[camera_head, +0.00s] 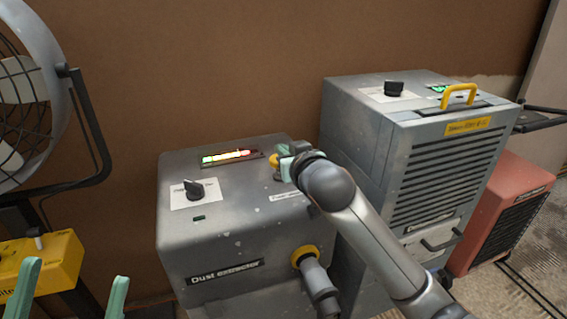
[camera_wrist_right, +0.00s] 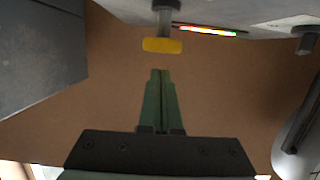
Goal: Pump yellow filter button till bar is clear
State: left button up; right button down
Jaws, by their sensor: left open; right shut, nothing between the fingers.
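The grey dust extractor (camera_head: 225,235) stands in the middle of the head view. The bar (camera_head: 231,156) on its top is lit from green at the left to red at the right; it also shows lit in the right wrist view (camera_wrist_right: 208,30). In the right wrist view the button (camera_wrist_right: 162,45) is just beyond the shut, empty fingertips (camera_wrist_right: 160,72), with a gap showing in the picture. My left gripper (camera_head: 76,273) is open and empty at the lower left.
A black knob (camera_head: 194,189) is on the extractor's left top, and a hose (camera_head: 317,280) joins its front. A grey machine (camera_head: 440,150) with a yellow handle stands right, with a red heater (camera_head: 497,213) beyond. A fan (camera_head: 35,90) and yellow box (camera_head: 45,262) stand left.

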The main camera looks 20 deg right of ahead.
aim_at(283, 185)
pick_arm(q)
jog(key=shift+d+f, duration=0.1)
jog(key=shift+f, duration=0.35)
pick_arm(e)
jog(key=shift+f, duration=0.7)
